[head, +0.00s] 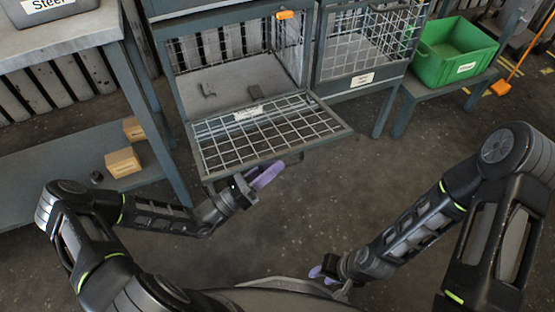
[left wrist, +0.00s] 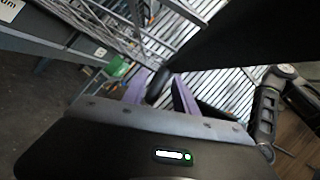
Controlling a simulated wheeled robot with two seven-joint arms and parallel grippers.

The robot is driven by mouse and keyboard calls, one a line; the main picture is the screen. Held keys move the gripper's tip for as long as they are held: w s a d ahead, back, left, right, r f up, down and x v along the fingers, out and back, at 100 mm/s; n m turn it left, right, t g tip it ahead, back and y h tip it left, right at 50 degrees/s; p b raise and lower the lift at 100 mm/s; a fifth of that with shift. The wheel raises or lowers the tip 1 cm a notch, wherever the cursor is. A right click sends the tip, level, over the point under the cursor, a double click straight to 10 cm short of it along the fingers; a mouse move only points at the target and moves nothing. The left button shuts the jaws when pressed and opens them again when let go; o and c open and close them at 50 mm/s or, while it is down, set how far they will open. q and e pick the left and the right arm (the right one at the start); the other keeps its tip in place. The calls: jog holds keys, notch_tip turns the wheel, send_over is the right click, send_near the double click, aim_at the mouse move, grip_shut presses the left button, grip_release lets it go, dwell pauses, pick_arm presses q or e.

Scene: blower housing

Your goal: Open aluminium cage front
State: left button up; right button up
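The cage front (head: 262,128), a wire-grid panel in a grey frame with a white label, is hinged down and lies about flat, sticking out from the cage opening (head: 235,75). The label is too small to read. My left gripper (head: 268,175) is just below the panel's front edge. In the left wrist view its two purple fingers (left wrist: 160,88) stand apart, with a dark rounded piece showing between or behind them; I cannot tell if they touch it. My right gripper (head: 323,274) is low near my base, away from the cage, its purple fingers apart and partly hidden.
A second wire cage (head: 368,45) with a label adjoins on the right. A green crate (head: 455,50) stands on a low bench further right. On the left are a table (head: 60,38) with a grey bin and a lower shelf with small boxes (head: 123,162). The floor in front is clear.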

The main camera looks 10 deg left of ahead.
pick_arm(q)
jog(key=v, duration=0.5)
jog(key=shift+s+a+f, duration=0.1)
jog(key=shift+s+a, duration=0.05)
jog(key=shift+s+a+f, duration=0.1)
jog(key=shift+a, duration=0.05)
jog(key=b+v, duration=0.1)
jog(key=v, duration=0.7)
jog(key=shift+a+f+b, duration=0.25)
jog(key=shift+a+b, duration=0.1)
jog(key=shift+a, duration=0.1)
dwell(0.8)
